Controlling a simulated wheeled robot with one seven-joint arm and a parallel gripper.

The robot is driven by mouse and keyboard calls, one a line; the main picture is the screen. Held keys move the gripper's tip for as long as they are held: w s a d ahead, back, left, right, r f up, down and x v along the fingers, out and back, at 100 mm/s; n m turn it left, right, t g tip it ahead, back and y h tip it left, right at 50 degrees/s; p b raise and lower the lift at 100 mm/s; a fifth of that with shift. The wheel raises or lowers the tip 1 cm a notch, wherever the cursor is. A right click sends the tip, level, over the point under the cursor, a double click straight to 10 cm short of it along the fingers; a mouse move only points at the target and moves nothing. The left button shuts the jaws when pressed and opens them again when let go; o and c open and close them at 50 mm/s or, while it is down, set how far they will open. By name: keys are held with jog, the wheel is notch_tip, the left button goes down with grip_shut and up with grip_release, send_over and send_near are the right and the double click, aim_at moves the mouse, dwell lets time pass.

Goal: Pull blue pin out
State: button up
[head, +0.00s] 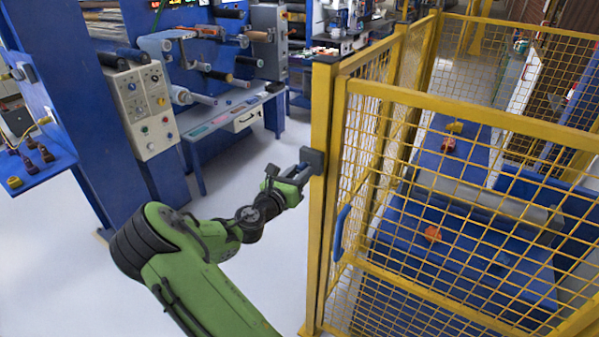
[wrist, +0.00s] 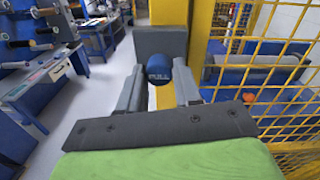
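The blue pin (wrist: 158,70), its round end marked PULL, sticks out of a dark grey block (head: 313,160) on the yellow gate post. The block also shows behind the pin in the wrist view (wrist: 161,42). My gripper (wrist: 159,80) points at the block, one finger to the left of the pin and one to the right. The fingers stand apart, with narrow gaps beside the pin and no clear contact. In the head view my gripper (head: 297,172) is at the block, and its fingers mostly hide the pin.
A yellow mesh fence (head: 470,190) with a blue handle (head: 341,232) stands to the right, enclosing blue machinery. A blue machine with rollers and a control panel (head: 141,108) stands to the left. White floor between them is clear.

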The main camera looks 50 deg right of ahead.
jog(key=o, duration=0.3)
jog(key=shift+o, duration=0.2)
jog(key=s+a, duration=0.2)
jog(key=a, duration=1.3)
jog(key=shift+a, duration=0.35)
